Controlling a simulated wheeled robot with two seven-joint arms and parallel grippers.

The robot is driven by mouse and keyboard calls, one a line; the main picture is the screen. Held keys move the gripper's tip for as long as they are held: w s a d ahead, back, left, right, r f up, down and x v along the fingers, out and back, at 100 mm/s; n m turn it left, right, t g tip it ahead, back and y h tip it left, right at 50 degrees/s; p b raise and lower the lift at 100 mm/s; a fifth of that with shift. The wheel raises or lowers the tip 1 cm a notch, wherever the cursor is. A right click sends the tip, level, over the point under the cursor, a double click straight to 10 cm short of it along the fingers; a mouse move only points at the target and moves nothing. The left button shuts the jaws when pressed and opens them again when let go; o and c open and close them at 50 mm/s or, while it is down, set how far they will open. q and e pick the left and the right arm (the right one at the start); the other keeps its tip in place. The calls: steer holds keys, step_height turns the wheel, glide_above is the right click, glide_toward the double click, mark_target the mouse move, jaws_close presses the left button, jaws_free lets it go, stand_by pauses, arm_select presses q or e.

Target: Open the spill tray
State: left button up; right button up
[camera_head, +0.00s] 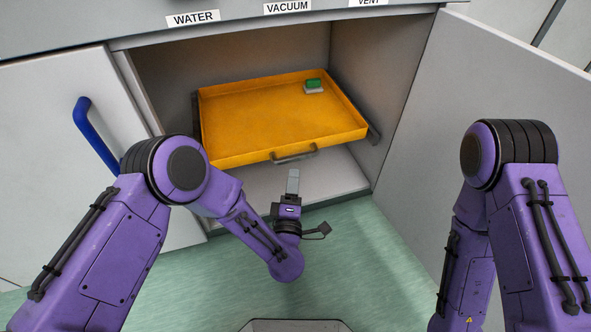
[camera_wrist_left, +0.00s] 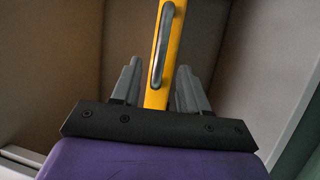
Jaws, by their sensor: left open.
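The spill tray (camera_head: 270,118) is a shallow yellow tray inside the open cupboard, with a grey bar handle (camera_head: 294,153) on its front wall. My left gripper (camera_head: 293,180) is just in front of and below the handle, open and apparently empty. In the left wrist view the two fingers (camera_wrist_left: 157,88) stand on either side of the tray's yellow front (camera_wrist_left: 176,45), and the grey handle (camera_wrist_left: 161,45) runs lengthwise between and beyond them. I cannot tell whether they touch it. My right gripper is out of view; only my right arm shows.
A green-and-white sponge-like block (camera_head: 314,87) lies in the tray's back right corner. Dark rails (camera_head: 366,126) flank the tray. A cupboard door (camera_head: 500,100) stands open at right; a closed door with a blue handle (camera_head: 95,135) is at left. The green floor (camera_head: 350,240) in front is clear.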

arm_select(q)
steer(key=b+x, duration=0.2)
steer(key=x, duration=0.4)
steer(key=shift+w, duration=0.35)
jaws_close()
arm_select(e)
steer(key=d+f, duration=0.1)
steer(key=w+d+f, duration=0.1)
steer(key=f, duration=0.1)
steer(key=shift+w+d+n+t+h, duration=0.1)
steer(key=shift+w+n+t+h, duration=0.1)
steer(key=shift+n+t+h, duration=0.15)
